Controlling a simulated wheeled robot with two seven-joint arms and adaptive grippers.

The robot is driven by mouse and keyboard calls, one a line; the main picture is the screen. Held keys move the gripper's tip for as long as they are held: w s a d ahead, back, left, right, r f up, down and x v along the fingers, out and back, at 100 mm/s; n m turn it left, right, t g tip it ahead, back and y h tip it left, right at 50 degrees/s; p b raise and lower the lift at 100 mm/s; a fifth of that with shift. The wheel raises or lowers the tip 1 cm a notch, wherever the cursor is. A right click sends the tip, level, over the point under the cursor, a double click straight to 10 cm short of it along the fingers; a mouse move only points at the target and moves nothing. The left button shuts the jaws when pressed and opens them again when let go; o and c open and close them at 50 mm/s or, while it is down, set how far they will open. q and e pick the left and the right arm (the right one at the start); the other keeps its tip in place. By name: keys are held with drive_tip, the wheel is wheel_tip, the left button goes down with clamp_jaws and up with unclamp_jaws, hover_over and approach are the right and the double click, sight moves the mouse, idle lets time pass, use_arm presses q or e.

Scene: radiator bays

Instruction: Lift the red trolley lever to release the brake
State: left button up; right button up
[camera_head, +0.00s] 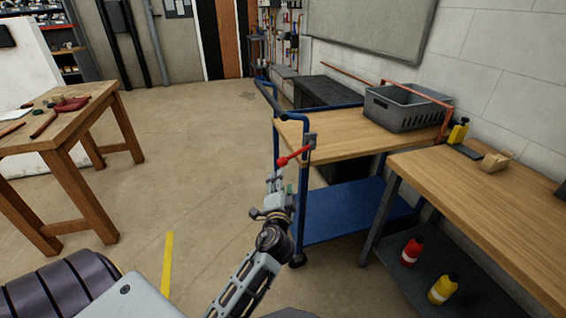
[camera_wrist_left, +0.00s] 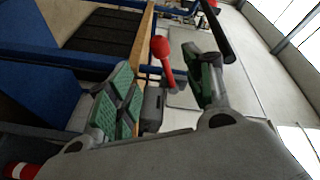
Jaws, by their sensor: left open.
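The blue trolley (camera_head: 330,213) has a wooden top and stands in the middle of the head view. Its red lever (camera_head: 294,156) sticks out from a grey bracket (camera_head: 309,148) at the near corner, with the round knob sloping slightly down to the left. In the wrist view, the red lever (camera_wrist_left: 162,58) appears in the gap between my finger pads. My left gripper (camera_head: 280,188) is open just below the lever knob; its two green-padded fingers (camera_wrist_left: 166,88) show apart in the wrist view. I cannot tell whether either finger touches the lever. My right gripper is out of view.
A grey crate (camera_head: 400,108) sits on the trolley top. A wooden workbench (camera_head: 480,195) stands close at right, with red (camera_head: 412,250) and yellow (camera_head: 444,288) bottles on its lower shelf. A wooden table (camera_head: 75,125) is at left. The floor between is clear.

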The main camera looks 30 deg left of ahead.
sight(283, 165)
use_arm(q)
drive_tip(key=shift+x, duration=6.2)
clamp_jaws()
